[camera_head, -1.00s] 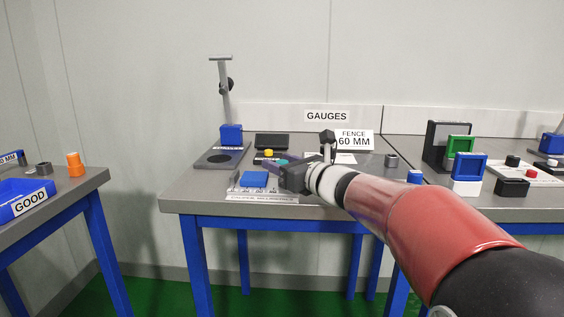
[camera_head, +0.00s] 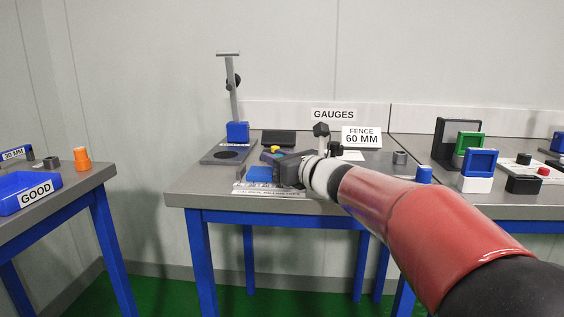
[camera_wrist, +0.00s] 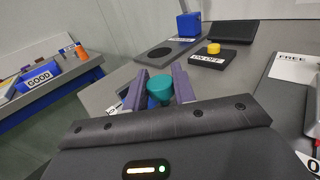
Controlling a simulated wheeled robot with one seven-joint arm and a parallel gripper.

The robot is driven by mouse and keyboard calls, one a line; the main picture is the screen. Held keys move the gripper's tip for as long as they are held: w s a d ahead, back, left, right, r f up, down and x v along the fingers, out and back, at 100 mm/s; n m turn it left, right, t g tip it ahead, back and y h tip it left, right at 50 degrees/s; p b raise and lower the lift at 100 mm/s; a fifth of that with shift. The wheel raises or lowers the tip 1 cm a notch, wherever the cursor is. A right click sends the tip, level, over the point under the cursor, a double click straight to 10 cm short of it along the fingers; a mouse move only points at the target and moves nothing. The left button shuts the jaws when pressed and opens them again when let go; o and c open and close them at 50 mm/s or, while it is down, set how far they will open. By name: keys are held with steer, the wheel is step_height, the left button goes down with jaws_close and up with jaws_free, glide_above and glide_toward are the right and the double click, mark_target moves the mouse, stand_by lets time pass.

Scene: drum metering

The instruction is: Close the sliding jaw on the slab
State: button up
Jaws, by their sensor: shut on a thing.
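A teal knob (camera_wrist: 158,92) stands between the two purple-grey fingers of my gripper (camera_wrist: 167,88) in the wrist view; the fingers are shut on it. In the head view my gripper (camera_head: 288,168) is low over the front of the gauge table. The gripper hides the slab's right side, the knob and the sliding jaw in the head view. Whether the jaw touches the slab cannot be seen.
Behind the gripper are a yellow button (camera_wrist: 214,48) on a black box and a dark stand plate (camera_head: 222,158) with a post and blue block (camera_head: 237,131). A "FENCE 60 MM" sign (camera_head: 361,137) and a small grey cylinder (camera_head: 400,157) stand to the right.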

steer(key=o, duration=0.8)
steer(key=shift+c, duration=0.2)
steer(key=b+v, duration=0.1)
steer(key=v, duration=0.7)
